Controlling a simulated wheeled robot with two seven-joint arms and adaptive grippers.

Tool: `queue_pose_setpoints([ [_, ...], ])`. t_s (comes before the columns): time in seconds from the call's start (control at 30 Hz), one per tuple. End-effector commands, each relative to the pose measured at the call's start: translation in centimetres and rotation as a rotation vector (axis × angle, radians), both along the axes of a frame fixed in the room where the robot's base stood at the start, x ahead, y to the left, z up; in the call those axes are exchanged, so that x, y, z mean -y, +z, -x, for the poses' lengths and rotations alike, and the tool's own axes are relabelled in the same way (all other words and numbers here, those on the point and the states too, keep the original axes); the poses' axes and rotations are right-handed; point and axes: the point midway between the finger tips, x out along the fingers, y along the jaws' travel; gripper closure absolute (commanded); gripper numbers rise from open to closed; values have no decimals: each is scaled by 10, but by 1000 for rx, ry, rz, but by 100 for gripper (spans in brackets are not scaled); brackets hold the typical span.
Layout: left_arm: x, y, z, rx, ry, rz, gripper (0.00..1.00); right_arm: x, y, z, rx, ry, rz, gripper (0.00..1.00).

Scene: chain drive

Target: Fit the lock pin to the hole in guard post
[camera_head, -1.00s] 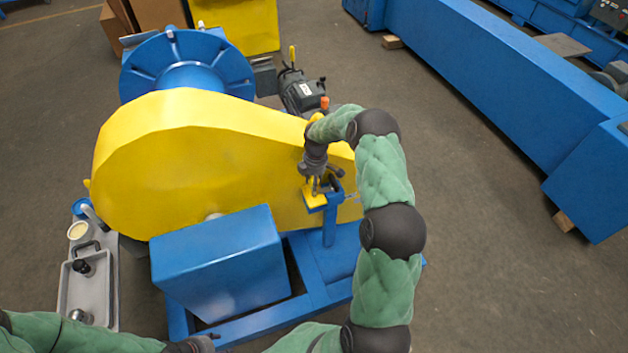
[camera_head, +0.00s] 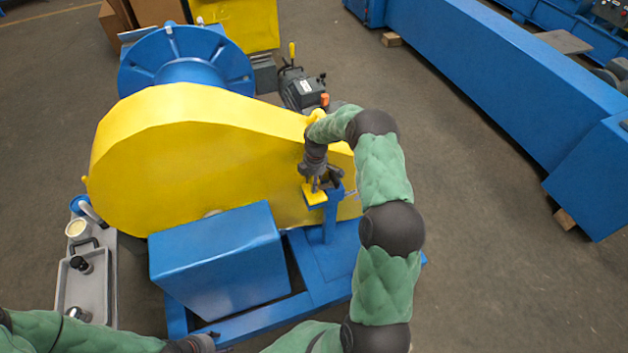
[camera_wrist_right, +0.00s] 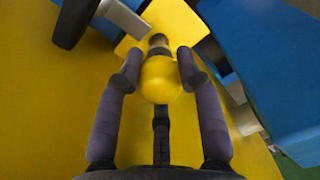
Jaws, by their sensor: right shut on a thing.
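My right gripper (camera_head: 318,188) is shut on the lock pin, just above the yellow tab (camera_head: 314,196) of the guard at the blue guard post (camera_head: 330,222). In the right wrist view, the lock pin's rounded yellow head (camera_wrist_right: 160,80) sits between the two fingertips (camera_wrist_right: 157,70), with a dark grey end beyond it. The blue guard post (camera_wrist_right: 265,60) also shows there, at the upper right. The hole is hidden, and I cannot tell whether the pin touches it. My left gripper (camera_head: 212,342) is partly visible at the bottom edge; its jaws are unclear.
The large yellow guard (camera_head: 200,150) stands directly behind my right gripper. A blue box (camera_head: 220,255) is to its lower left on the blue base frame. A grey tray (camera_head: 84,290) with small items is at the far left. Open floor lies to the right.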

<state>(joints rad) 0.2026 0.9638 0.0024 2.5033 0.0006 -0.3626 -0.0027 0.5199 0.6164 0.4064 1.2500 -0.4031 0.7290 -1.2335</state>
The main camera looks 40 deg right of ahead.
Motion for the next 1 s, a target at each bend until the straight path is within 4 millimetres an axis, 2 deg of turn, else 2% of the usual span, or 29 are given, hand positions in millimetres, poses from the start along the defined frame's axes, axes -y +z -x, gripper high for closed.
queue_pose_setpoints([
  [1.0,0,-14,0,0,0,0,50,0,-22,0,1,0,1,100],
])
